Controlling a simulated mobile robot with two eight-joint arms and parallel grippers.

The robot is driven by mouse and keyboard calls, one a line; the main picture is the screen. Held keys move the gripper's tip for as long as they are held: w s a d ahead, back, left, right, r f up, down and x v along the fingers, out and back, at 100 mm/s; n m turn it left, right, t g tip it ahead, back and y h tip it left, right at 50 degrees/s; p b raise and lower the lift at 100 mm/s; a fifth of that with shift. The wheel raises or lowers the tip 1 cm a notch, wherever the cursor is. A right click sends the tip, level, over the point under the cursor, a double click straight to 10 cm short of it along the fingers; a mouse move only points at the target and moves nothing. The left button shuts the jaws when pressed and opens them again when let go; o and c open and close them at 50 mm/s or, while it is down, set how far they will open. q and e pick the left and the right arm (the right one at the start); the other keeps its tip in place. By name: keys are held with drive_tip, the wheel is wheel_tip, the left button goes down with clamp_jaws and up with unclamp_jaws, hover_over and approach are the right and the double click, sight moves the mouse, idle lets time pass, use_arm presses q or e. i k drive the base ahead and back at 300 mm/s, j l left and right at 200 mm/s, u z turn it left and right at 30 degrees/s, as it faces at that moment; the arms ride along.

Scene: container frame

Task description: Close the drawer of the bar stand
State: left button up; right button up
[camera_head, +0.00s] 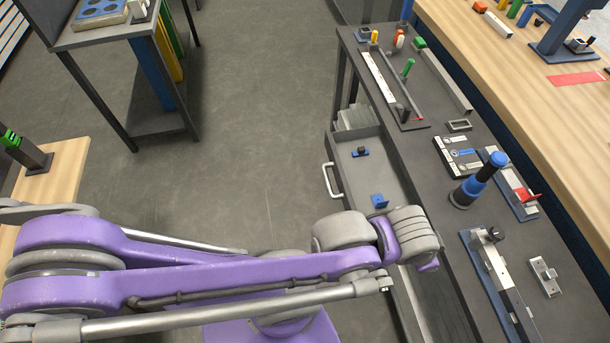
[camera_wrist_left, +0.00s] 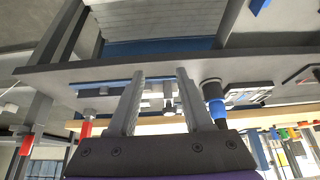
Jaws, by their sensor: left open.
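The dark grey bar stand (camera_head: 440,150) runs along the right side of the head view. Its grey drawer (camera_head: 371,170) stands pulled out to the left, with a pale handle (camera_head: 331,180) on its front. Two small blue-and-dark parts lie inside. My purple left arm crosses from the left over the near part of the drawer and hides some of it. Its wrist is beside the stand's left edge; the fingertips are hidden in the head view. In the left wrist view my left gripper (camera_wrist_left: 160,75) is open, its fingers apart with nothing visible between them. My right gripper is not in view.
On the stand are a blue-and-black upright tool (camera_head: 475,182), a black case (camera_head: 457,156) and several bars and fixtures. A wooden bench (camera_head: 530,80) lies beyond to the right. A dark side table (camera_head: 120,30) is at upper left. The floor between is clear.

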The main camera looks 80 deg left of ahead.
sight(357, 179)
drive_tip(key=j+u, duration=0.1)
drive_tip(key=u, duration=2.25)
